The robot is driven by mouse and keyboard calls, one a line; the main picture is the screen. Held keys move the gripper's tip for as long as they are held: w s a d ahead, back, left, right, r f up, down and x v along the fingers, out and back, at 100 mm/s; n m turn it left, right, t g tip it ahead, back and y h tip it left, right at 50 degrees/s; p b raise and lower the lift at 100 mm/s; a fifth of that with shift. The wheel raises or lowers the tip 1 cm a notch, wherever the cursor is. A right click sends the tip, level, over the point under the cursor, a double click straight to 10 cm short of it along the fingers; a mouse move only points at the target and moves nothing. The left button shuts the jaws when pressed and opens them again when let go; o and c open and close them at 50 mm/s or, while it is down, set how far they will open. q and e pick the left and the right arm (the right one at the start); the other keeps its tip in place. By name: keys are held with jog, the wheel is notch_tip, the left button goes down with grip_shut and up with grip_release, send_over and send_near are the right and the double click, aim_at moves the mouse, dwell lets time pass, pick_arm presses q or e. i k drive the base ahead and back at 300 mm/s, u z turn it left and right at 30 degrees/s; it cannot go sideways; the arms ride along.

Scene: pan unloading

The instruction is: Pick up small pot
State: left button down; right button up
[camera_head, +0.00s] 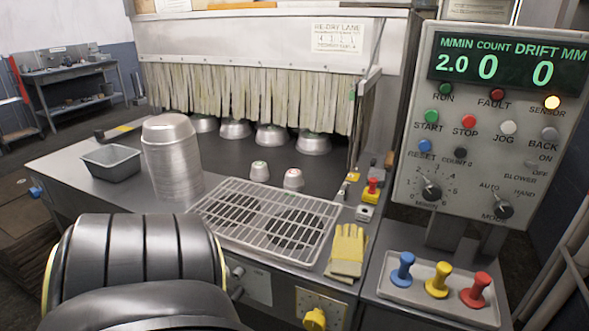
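Two small pots sit apart on the dark conveyor surface in front of the strip curtain, both apparently upside down. The left small pot (260,172) has a green mark on top. The right small pot (293,179) has a reddish mark on top and sits near the wire rack. Several larger pans, such as the large pan (313,145), stand upside down at the curtain's lower edge, partly hidden by it. A tall stack of metal pans (172,160) stands left of the small pots. Neither of my grippers is in view.
A wire rack (238,230) lies on the front counter, with yellow gloves (347,250) to its right. A grey tray (111,160) is at left. A control panel (480,160) and colored knobs (437,280) stand at right. A large black rounded part fills the lower left.

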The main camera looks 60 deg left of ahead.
aim_at(293, 182)
jog(key=u, duration=2.1)
